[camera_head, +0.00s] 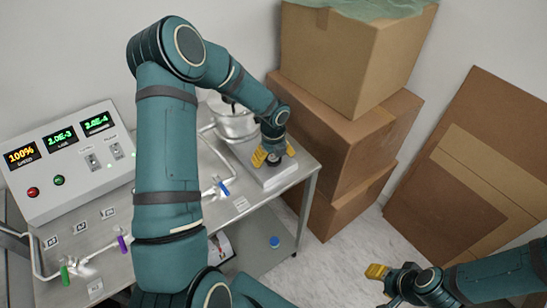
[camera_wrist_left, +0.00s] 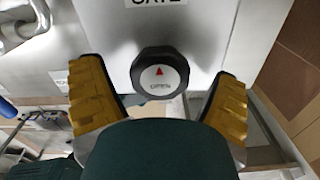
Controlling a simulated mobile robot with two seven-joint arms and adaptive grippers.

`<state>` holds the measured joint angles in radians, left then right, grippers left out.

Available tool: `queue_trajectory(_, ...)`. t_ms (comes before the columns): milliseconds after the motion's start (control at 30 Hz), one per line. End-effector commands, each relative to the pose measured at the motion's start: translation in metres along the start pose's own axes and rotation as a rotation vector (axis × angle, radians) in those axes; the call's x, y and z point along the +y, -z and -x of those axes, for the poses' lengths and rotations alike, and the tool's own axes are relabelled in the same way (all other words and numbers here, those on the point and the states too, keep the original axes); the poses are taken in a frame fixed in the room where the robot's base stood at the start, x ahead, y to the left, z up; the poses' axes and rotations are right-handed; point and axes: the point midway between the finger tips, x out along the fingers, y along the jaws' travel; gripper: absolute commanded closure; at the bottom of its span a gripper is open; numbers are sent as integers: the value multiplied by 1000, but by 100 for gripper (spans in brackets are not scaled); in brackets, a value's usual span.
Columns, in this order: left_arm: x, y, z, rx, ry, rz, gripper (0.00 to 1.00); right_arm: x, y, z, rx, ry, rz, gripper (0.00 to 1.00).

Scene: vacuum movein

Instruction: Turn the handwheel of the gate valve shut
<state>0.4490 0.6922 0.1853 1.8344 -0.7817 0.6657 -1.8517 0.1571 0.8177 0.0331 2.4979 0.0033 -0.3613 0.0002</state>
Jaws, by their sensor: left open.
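The gate valve's handwheel (camera_wrist_left: 160,75) is a dark, faceted knob with a red arrow and small lettering on its light cap. In the left wrist view it lies between and ahead of my left gripper's yellow fingers (camera_wrist_left: 159,100), with a gap on each side. The pale valve body (camera_wrist_left: 205,28) is behind it, with a partly cut-off label. In the head view my left gripper (camera_head: 272,157) is open over the grey valve box (camera_head: 284,177) at the bench's right end; it hides the knob. My right gripper (camera_head: 384,284) is at the lower right, away from the bench.
A control box (camera_head: 70,160) with lit displays stands on the metal bench (camera_head: 232,222). Pipework with green, purple and blue handles runs along its front. A steel vessel (camera_head: 232,122) is behind the valve. Stacked cardboard boxes (camera_head: 345,140) stand close on the right.

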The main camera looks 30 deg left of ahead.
Motion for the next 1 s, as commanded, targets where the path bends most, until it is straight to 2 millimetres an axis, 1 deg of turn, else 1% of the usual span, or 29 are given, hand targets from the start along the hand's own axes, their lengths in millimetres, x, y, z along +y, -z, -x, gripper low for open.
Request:
queue_trajectory(133, 0, 0, 6, -1, 1, 1, 11, 0, 0, 0, 0, 0, 0, 53)
queue_trajectory(233, 0, -1, 18, -2, 2, 2, 11, 0, 0, 0, 0, 0, 0, 53)
queue_trajectory(500, 0, -1, 72, -4, 3, 1, 11, 0, 0, 0, 0, 0, 0, 53)
queue_trajectory(600, 0, -1, 90, -3, 2, 2, 11, 0, 0, 0, 0, 0, 0, 53)
queue_trajectory(700, 0, 0, 104, -2, 2, 0, 11, 0, 0, 0, 0, 0, 0, 53)
queue_trajectory(833, 0, 0, 116, -1, 1, 0, 11, 0, 0, 0, 0, 0, 0, 53)
queue_trajectory(1000, 0, 0, 120, 0, 0, 0, 11, 0, 0, 0, 0, 0, 0, 53)
